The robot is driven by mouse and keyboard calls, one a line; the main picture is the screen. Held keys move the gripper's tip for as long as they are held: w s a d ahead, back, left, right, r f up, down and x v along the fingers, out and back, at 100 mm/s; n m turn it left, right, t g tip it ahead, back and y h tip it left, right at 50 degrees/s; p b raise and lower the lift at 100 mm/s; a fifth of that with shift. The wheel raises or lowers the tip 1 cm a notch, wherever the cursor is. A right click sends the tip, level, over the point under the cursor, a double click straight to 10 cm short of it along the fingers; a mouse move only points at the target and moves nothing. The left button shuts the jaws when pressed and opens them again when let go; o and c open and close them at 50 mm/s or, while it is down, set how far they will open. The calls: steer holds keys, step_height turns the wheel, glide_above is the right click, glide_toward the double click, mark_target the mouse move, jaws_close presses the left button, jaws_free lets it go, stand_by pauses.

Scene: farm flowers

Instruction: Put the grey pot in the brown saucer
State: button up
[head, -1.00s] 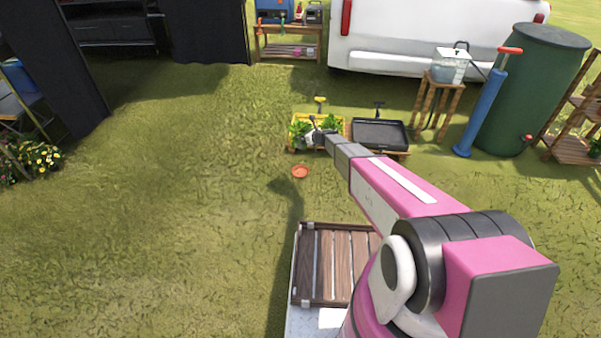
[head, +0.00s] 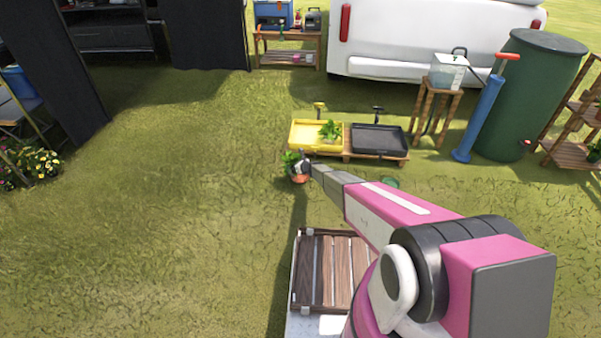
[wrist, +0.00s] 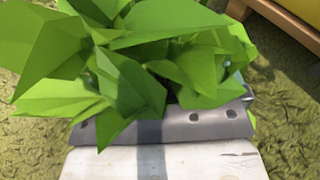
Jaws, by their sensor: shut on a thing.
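The grey pot with a leafy green plant (head: 290,159) is at the end of my arm in the head view. My gripper (head: 303,167) is shut on the pot. In the wrist view the leaves (wrist: 150,55) fill the upper left and middle, and a grey, worn surface lies below them. The brown saucer (head: 299,180) looks orange-brown and lies on the grass, partly hidden by the pot and gripper. The pot appears over the saucer in the head view; I cannot tell whether they touch.
A yellow tray (head: 305,133) with another green plant (head: 330,130) stands behind, beside a black tray (head: 378,140) on a low wooden stand. A green dish (head: 391,183) lies on the grass by my arm. The grass to the left is open.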

steer(key=shift+w+d+f, duration=0.45)
steer(key=shift+d+f, duration=0.15)
steer(key=shift+f, duration=0.5)
steer(key=shift+w+d+f, duration=0.5)
steer(key=shift+d+f, duration=0.15)
steer(key=shift+f, duration=0.5)
steer(key=shift+w+d+f, duration=0.45)
steer(key=shift+d+f, duration=0.15)
steer(key=shift+f, duration=0.5)
steer(key=shift+f, duration=0.25)
steer(key=o, duration=0.8)
steer(key=shift+r, duration=0.1)
